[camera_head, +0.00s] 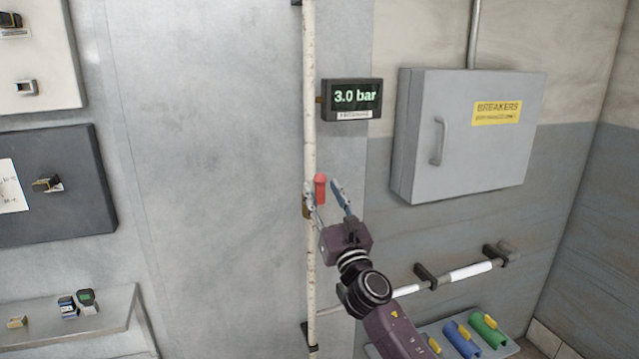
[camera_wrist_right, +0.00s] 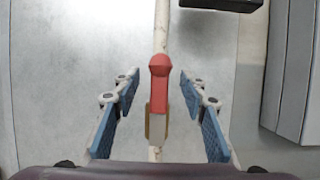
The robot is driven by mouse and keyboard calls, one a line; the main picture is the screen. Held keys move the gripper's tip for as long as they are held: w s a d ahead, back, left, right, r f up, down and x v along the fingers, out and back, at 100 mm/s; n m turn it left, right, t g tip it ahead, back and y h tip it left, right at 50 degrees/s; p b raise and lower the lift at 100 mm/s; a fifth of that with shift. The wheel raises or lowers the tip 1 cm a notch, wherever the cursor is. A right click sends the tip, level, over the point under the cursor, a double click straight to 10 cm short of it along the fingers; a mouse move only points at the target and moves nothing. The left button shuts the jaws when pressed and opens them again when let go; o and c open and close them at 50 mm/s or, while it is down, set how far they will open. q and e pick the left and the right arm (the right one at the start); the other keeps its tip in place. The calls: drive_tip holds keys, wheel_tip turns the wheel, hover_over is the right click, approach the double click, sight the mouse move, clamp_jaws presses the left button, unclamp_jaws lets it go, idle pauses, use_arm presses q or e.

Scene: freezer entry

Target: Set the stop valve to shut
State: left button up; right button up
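The stop valve has a red handle (camera_head: 320,188) and a brass-coloured body (camera_head: 306,207) on a thin vertical white pipe (camera_head: 310,110). The handle points along the pipe. My right gripper (camera_head: 325,190) is open at the valve, with its fingers on either side of the handle. In the right wrist view the red handle (camera_wrist_right: 160,85) stands between the two blue finger pads, with a gap on both sides. The brass body (camera_wrist_right: 158,126) shows below it. My left gripper is not in view.
A display (camera_head: 352,98) reading 3.0 bar is mounted beside the pipe, above the valve. A grey breaker box (camera_head: 455,150) hangs to the right. A horizontal rail (camera_head: 468,272) and a shelf with coloured rolls (camera_head: 462,340) are lower right. Panels and a shelf (camera_head: 110,310) are left.

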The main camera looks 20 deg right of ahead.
drive_tip(key=shift+x, duration=1.2)
drive_tip(key=shift+c, duration=0.3)
clamp_jaws()
